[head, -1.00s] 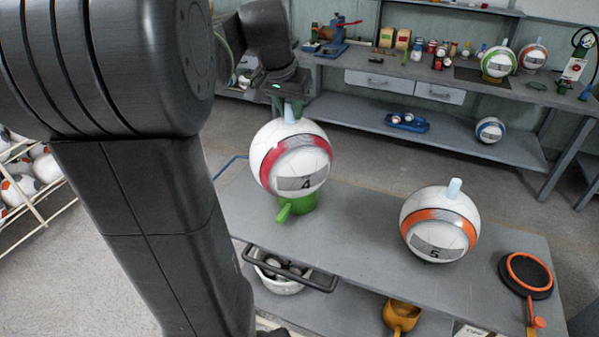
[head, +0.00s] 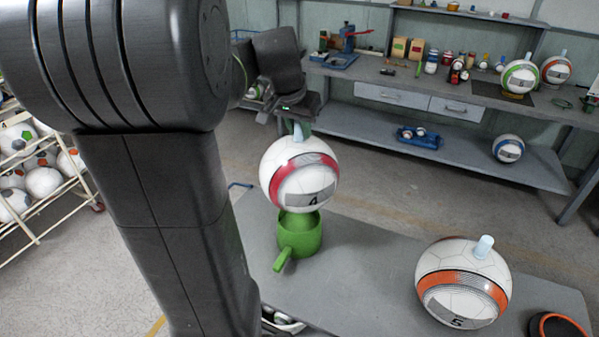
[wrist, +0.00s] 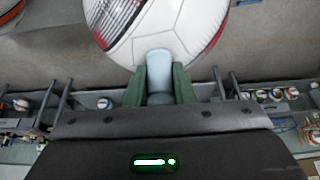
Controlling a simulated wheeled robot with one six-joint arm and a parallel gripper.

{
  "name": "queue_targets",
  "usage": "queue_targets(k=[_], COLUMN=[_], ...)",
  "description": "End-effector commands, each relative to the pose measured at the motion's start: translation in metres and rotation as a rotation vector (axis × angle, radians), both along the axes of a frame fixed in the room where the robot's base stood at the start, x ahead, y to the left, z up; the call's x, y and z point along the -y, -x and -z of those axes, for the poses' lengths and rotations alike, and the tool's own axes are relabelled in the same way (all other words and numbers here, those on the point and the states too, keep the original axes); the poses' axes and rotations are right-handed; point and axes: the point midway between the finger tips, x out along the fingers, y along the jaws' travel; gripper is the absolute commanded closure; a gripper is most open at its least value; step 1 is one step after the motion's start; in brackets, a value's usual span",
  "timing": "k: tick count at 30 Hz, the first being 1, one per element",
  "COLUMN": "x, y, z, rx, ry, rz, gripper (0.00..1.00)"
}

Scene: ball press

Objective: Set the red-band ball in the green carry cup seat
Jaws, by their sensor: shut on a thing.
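The red-band ball (head: 300,178), white with a red stripe and a "4" panel, hangs upright under my gripper (head: 298,128). My gripper is shut on the pale blue stem on top of the ball. In the wrist view, the green fingers (wrist: 160,72) flank that stem, with the ball (wrist: 165,30) beyond it. The green carry cup (head: 300,236), with a handle toward the front left, stands on the grey table below the ball. Part of the cup's inside shows under the ball, so the ball looks above the seat; the exact gap is hard to tell.
An orange-band ball (head: 463,283) with a "5" stands on the table to the right. A black and orange round item (head: 560,326) lies at the lower right edge. The table (head: 370,255) between cup and orange-band ball is clear. A workbench (head: 440,82) stands behind.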

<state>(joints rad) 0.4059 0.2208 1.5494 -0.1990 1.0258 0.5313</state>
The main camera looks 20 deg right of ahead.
Motion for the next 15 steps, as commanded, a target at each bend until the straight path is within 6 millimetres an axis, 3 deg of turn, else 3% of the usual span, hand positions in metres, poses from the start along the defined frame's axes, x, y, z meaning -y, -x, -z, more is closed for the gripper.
queue_targets(k=[15], x=[0.000], y=[0.000], z=[0.061], rx=[0.000], ry=[0.001], rz=[0.000], gripper=[1.00])
